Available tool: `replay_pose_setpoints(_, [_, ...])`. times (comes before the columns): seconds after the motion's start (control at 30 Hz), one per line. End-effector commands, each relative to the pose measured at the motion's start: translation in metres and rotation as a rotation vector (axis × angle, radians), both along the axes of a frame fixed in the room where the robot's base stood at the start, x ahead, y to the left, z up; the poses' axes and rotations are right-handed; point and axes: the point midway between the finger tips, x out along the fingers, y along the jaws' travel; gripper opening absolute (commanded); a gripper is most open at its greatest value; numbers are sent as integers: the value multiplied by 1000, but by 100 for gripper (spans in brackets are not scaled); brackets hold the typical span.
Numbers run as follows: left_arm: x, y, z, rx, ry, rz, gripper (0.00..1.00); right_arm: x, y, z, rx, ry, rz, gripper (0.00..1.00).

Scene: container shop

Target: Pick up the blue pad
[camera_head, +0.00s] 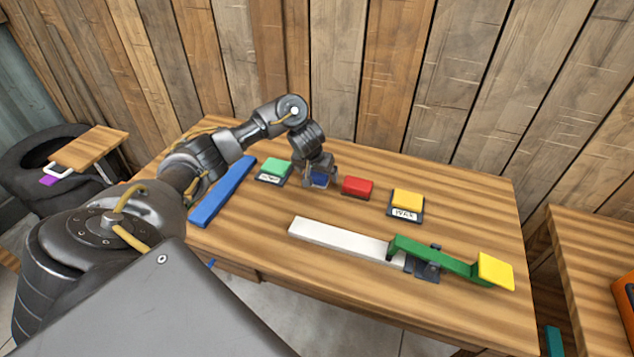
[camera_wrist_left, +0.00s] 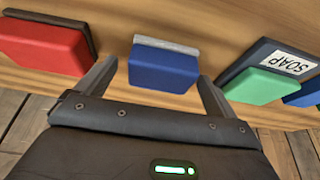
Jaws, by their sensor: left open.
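The blue pad (camera_head: 319,179) lies on the wooden table, mostly hidden under my left gripper (camera_head: 318,182) in the head view. In the left wrist view the blue pad (camera_wrist_left: 164,69) shows as a blue block with a grey strip along its far edge. My left gripper (camera_wrist_left: 155,85) is open, with one finger on each side of the blue pad and visible gaps between. Whether the fingers reach the table is hard to tell. My right gripper is in neither view.
A red pad (camera_head: 357,187) sits close right of the blue pad, a green pad (camera_head: 277,167) on a labelled base to its left. A yellow pad (camera_head: 407,199) is further right. A long blue bar (camera_head: 222,191) and a white-and-green beam (camera_head: 338,238) lie on the table (camera_head: 265,240).

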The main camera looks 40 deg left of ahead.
Motion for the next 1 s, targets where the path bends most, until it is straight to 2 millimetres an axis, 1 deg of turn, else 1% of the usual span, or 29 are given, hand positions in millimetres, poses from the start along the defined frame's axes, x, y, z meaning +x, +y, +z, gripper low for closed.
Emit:
replay_pose_setpoints(0.03, [2,1,-9,-1,0,2,94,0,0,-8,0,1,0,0])
replay_pose_setpoints(0.1, [4,2,-11,-1,0,2,94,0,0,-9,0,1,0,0])
replay_pose_setpoints(0.37, [4,2,-10,0,-1,0,94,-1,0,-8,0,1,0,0])
replay_pose_setpoints(0.73, [4,2,-10,0,-1,0,45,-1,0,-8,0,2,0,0])
replay_pose_setpoints(1.0, [4,2,-8,0,-2,1,44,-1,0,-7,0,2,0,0])
